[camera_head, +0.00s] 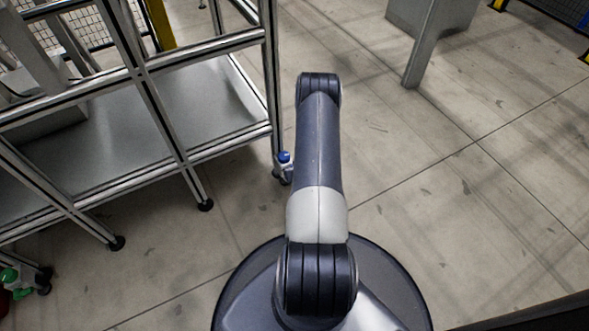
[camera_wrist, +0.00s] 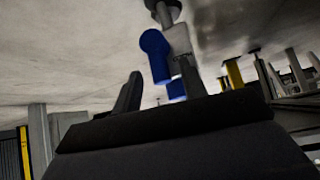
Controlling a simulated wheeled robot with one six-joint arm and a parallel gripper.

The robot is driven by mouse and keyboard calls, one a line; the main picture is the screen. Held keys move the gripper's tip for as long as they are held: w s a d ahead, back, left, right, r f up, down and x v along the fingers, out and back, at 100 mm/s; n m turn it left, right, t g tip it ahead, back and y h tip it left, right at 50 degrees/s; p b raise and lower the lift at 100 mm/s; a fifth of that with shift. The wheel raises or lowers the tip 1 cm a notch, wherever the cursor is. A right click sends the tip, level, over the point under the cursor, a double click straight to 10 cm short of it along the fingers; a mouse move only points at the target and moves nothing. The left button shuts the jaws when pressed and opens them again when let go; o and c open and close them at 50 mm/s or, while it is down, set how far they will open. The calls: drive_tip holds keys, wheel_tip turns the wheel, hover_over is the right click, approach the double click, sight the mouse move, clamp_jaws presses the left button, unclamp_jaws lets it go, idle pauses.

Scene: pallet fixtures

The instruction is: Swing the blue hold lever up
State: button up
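The blue hold lever (camera_head: 284,156) is small in the head view. It sits by the lower right foot of the metal frame, just left of my arm. In the wrist view the blue lever (camera_wrist: 155,55) is close, with a rounded end at the top and a long bar below. A pale grey bracket stands beside it. My gripper (camera_wrist: 160,88) shows at the bottom of the wrist view with its dark fingers apart. The lever appears in line with the gap, but whether it touches a finger is unclear. In the head view my arm hides the gripper.
An aluminium frame with a grey lower shelf (camera_head: 215,105) fills the left. A grey post (camera_head: 420,55) stands at the back right. The floor right of my arm is clear.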

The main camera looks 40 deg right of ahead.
drive_tip(key=p+v, duration=0.4)
drive_tip(key=v, duration=0.7)
drive_tip(key=shift+w+f, duration=0.1)
drive_tip(key=b+x, duration=0.3)
drive_tip(key=x, duration=0.7)
drive_tip(key=shift+w+f+b, duration=0.25)
drive_tip(key=shift+b, duration=0.15)
drive_tip(key=shift+d, duration=0.1)
